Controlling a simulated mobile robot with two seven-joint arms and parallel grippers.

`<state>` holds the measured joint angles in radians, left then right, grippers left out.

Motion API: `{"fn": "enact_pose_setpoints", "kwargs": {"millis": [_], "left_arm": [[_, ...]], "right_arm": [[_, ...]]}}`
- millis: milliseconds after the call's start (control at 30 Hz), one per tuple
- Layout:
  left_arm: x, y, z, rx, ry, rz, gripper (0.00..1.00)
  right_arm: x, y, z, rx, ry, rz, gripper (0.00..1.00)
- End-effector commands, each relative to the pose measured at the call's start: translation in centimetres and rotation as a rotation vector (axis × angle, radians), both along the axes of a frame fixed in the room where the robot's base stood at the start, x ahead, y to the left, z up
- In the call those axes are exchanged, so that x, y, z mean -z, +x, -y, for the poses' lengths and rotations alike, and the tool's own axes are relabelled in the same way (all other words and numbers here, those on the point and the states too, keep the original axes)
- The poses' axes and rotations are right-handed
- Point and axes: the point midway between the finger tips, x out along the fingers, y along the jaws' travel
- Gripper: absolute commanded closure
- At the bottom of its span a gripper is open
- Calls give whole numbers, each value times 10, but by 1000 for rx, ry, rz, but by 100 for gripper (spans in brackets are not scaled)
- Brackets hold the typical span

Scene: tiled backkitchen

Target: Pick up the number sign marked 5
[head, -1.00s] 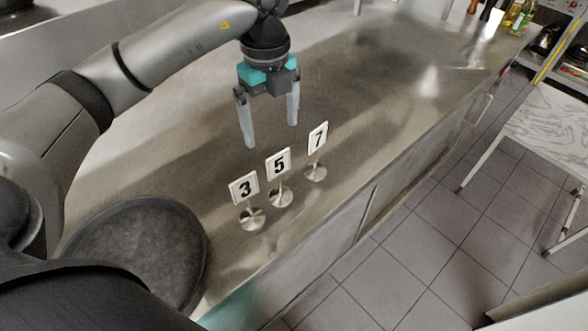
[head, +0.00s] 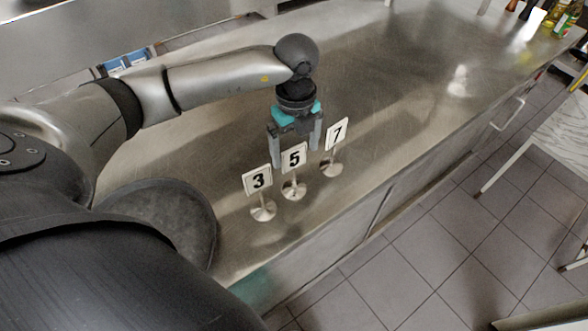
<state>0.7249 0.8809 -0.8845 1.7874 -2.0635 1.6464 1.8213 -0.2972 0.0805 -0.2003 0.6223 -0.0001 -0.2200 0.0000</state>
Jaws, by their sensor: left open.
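The number sign marked 5 (head: 294,158) stands upright on a round metal base on the steel counter, between the sign marked 3 (head: 257,180) on its left and the sign marked 7 (head: 336,133) on its right. My left gripper (head: 296,155) is open, pointing down, just behind the 5 sign in the head view. Its fingers show to either side of the 5 plate, which hides part of the space between them. Whether a finger touches the sign I cannot tell. My right gripper is out of view.
The steel counter (head: 400,90) is mostly bare behind and right of the signs. Bottles (head: 566,20) stand at the far right end. The counter's front edge runs close to the signs, above a tiled floor (head: 420,255).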

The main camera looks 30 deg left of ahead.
Motion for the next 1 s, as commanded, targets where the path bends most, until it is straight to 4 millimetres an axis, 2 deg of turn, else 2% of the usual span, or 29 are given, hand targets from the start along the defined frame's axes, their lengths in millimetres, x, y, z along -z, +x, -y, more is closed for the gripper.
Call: {"fn": "enact_pose_setpoints", "kwargs": {"millis": [100,233,533,1000], "left_arm": [[19,-2,-4,-1,0,-5,0],[35,-1,-3,1,0,-4,0],[40,-1,-3,1,0,-1,0],[39,-1,-3,1,0,-1,53]], "right_arm": [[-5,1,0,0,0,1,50],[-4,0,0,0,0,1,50],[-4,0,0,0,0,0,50],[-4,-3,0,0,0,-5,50]]}}
